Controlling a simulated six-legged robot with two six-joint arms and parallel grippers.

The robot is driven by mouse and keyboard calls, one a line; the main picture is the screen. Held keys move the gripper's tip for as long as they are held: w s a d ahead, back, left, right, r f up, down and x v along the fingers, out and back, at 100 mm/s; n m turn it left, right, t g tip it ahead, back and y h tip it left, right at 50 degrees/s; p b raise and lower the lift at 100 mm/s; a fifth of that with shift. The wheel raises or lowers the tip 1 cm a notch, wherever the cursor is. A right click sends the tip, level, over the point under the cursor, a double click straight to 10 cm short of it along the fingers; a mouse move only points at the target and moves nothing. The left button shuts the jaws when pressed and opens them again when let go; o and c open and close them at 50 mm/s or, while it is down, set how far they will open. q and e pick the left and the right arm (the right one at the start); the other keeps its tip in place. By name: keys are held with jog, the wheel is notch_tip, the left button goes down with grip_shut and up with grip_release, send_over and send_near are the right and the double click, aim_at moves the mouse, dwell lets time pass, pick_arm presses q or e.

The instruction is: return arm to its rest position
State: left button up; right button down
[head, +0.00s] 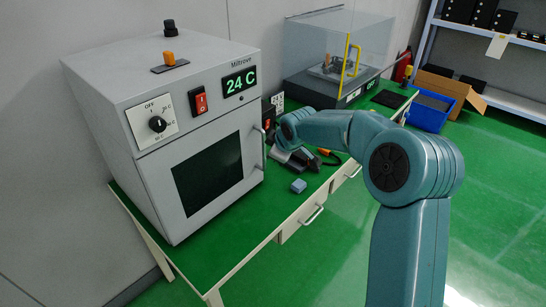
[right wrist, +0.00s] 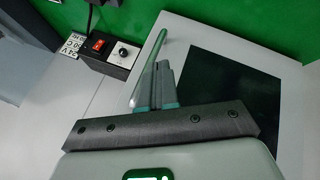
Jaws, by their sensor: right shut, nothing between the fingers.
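My right arm comes in from the lower right of the head view and reaches over the green table (head: 238,262). My right gripper (head: 284,156) is close to the door handle side of the grey oven (head: 200,85). In the right wrist view the two grey fingers (right wrist: 163,68) are together and hold nothing. The oven's door handle (right wrist: 150,62) runs just left of the fingers there; whether they touch it I cannot tell. The oven door looks closed and its display reads 24 C. My left gripper is out of view.
A small blue-grey block (head: 298,186) lies on the table below my right gripper. A small switch box (right wrist: 112,53) stands near the oven. Farther back are a clear-covered machine (head: 335,60), a blue crate (head: 428,112) and a shelf (head: 490,30). The floor at right is clear.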

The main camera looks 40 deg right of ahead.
jog(key=s+d+r, duration=0.1)
jog(key=s+r, duration=0.3)
jog(key=r, duration=0.2)
jog(key=shift+s+d+r+b, duration=0.15)
jog(key=shift+s+b, duration=0.1)
jog(key=shift+b, duration=0.15)
